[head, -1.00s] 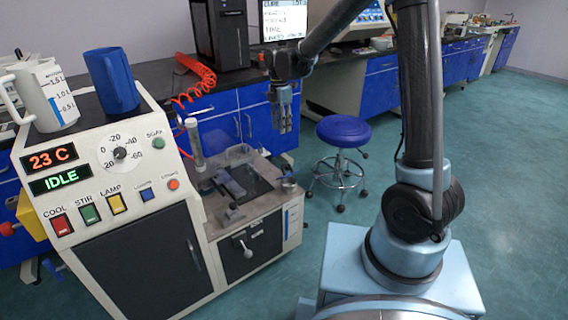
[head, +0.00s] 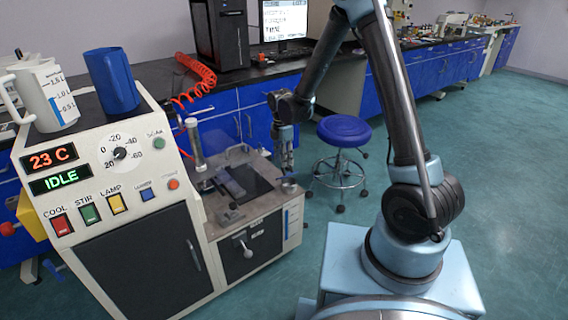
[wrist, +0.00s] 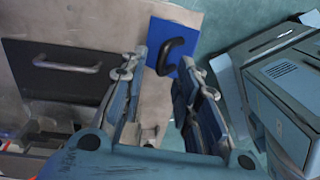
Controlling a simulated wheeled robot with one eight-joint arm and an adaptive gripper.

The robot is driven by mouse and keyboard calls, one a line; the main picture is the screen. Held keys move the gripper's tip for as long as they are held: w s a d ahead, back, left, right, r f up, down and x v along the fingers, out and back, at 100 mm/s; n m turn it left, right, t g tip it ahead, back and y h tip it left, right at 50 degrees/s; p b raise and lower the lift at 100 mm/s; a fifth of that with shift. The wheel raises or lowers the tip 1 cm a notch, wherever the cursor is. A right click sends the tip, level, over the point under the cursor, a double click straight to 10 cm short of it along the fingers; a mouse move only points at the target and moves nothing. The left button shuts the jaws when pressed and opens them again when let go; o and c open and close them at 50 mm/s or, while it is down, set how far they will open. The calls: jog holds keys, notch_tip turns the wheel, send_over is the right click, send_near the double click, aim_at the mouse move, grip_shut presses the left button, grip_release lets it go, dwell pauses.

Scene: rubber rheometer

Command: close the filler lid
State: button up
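My gripper (head: 287,165) points down above the right end of the machine's steel deck (head: 235,215) in the head view. In the wrist view my gripper (wrist: 162,68) has its two fingers apart with nothing between them. A square blue panel with a black curved handle (wrist: 173,48) lies beyond the fingertips there, at the edge of the pale deck; I cannot tell for sure that it is the filler lid, or whether it stands open. A small round metal cup (head: 289,186) sits on the deck below the fingers in the head view.
A dark plate with a metal handle (wrist: 65,66) is left of the fingers in the wrist view. A blue stool (head: 343,130) is behind, to the right. Blue and white jugs stand on the console.

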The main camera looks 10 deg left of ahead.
jog(key=shift+f, duration=1.05)
